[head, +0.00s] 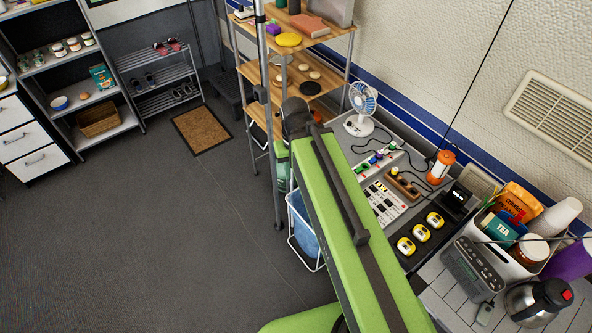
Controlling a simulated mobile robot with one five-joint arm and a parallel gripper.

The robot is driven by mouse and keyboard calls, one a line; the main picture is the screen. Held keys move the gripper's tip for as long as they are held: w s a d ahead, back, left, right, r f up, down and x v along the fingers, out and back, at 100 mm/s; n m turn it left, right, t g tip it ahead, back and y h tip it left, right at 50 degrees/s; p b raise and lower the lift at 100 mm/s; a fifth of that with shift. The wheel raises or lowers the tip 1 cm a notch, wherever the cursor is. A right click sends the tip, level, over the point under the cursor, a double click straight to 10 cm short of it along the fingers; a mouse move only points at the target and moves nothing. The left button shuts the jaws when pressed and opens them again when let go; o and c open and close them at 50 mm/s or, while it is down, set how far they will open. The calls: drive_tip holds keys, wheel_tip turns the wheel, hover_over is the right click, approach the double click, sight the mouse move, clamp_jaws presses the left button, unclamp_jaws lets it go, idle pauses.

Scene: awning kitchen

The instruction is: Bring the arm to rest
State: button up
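My green arm reaches up from the bottom of the head view to a dark joint near the middle, beside the wooden shelf rack. A dark strip runs along its upper face. Past the joint, only a small green part shows low behind the arm. I cannot make out my gripper or its fingers, so whether it holds anything does not show.
Right of my arm, a grey worktop holds a fan (360,110), an orange lantern (440,167), yellow devices (421,233) and a filled bin (505,262). A wooden shelf rack (301,40) and blue basket (304,225) stand close. The left floor is open.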

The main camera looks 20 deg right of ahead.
wheel_tip(320, 180, down, 10)
drive_tip(key=b, duration=1)
drive_tip(key=shift+w+d, duration=0.15)
drive_tip(key=shift+w, duration=0.05)
